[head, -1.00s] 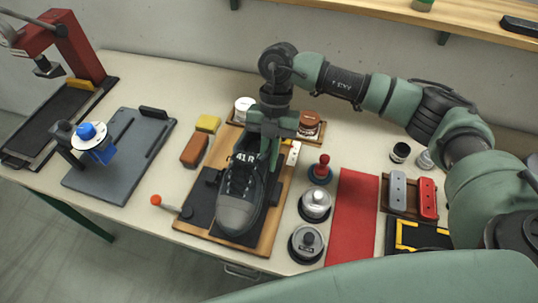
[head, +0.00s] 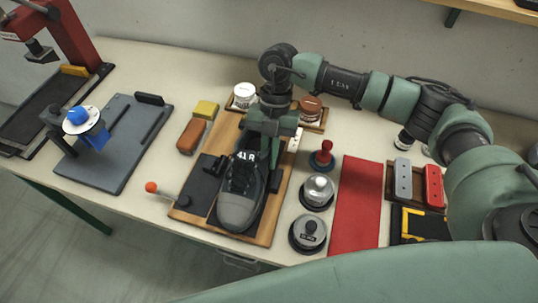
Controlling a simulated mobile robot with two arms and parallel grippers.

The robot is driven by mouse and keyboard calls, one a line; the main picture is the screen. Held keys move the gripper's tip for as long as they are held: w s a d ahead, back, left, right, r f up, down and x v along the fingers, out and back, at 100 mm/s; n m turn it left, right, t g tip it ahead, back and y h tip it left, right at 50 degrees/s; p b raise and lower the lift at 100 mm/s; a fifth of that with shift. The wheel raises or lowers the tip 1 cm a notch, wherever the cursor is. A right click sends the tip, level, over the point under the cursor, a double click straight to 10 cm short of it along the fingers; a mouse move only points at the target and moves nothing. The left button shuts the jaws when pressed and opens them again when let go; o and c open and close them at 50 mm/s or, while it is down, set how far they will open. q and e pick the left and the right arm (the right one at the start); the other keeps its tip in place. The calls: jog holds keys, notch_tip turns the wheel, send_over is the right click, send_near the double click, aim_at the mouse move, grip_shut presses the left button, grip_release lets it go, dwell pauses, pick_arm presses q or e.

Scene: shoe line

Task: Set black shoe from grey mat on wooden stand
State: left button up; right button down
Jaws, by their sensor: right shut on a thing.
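The black shoe (head: 239,196), with a grey toe cap and a "41 R" tag, is over the wooden stand (head: 265,234) in the middle of the table, toe toward me. My right gripper (head: 262,146) is shut on the shoe's upper at the ankle end, from above. The shoe covers much of the stand, and I cannot tell whether its sole rests on it. A dark pad (head: 199,186) shows on the stand left of the shoe. A grey board (head: 117,167), perhaps the grey mat, lies to the left. My left gripper is out of view.
A blue-topped fixture (head: 79,118) stands on the grey board. An orange-tipped lever (head: 152,187) sticks out left of the stand. Round metal weights (head: 308,232) and a red-knobbed stamp (head: 321,160) stand close on its right. The red mat (head: 357,205) beyond them is clear.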

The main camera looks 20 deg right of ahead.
jog(key=shift+f, duration=0.3)
jog(key=c, duration=1.5)
grip_release()
jog(key=shift+o, duration=0.2)
